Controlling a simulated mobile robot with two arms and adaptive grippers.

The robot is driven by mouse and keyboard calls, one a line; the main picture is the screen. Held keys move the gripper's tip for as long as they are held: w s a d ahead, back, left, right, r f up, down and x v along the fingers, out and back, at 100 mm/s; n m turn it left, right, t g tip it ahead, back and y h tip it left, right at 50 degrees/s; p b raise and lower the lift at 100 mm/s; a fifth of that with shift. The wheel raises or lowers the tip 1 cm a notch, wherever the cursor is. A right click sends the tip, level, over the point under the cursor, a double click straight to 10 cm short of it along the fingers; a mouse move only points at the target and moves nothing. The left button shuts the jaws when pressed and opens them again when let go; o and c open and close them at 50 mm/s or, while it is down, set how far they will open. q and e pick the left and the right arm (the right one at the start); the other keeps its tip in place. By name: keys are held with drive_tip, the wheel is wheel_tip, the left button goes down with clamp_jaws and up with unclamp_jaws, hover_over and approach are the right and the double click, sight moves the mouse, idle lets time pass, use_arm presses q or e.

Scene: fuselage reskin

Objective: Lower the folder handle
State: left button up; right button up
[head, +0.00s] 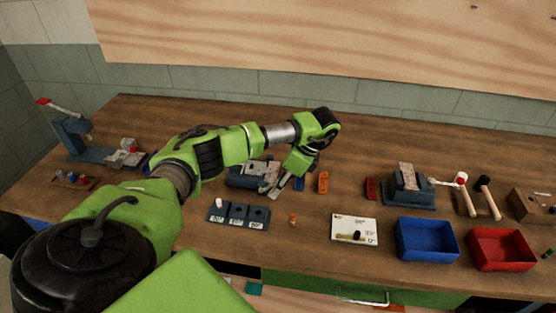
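Three blue-grey bench tools stand on the workbench; I cannot tell for sure which is the folder. The left tool (72,138) has a raised lever with a red tip (43,101). The middle tool (240,181) has grey metal parts on top and is partly hidden by my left arm. The right tool (408,190) holds an upright metal piece, and a light lever with a red knob (461,178) sticks out to its right. My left gripper (274,190) points down at the right side of the middle tool; its finger gap is unclear. My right gripper is out of view.
In front lie a three-part labelled block (239,215), a white card (355,230), a blue bin (426,239) and a red bin (501,249). Two mallets (487,198) lie at the right. Orange (323,182) and red (370,188) pieces stand mid-bench. The back strip is clear.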

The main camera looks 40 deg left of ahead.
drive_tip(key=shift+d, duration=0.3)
use_arm(q)
drive_tip(key=shift+w+r, duration=0.1)
drive_tip(key=v, duration=1.1)
drive_tip(key=shift+d+r, duration=0.2)
drive_tip(key=shift+r, duration=0.15)
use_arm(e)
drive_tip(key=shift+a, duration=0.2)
use_arm(q)
drive_tip(key=shift+w, duration=0.1)
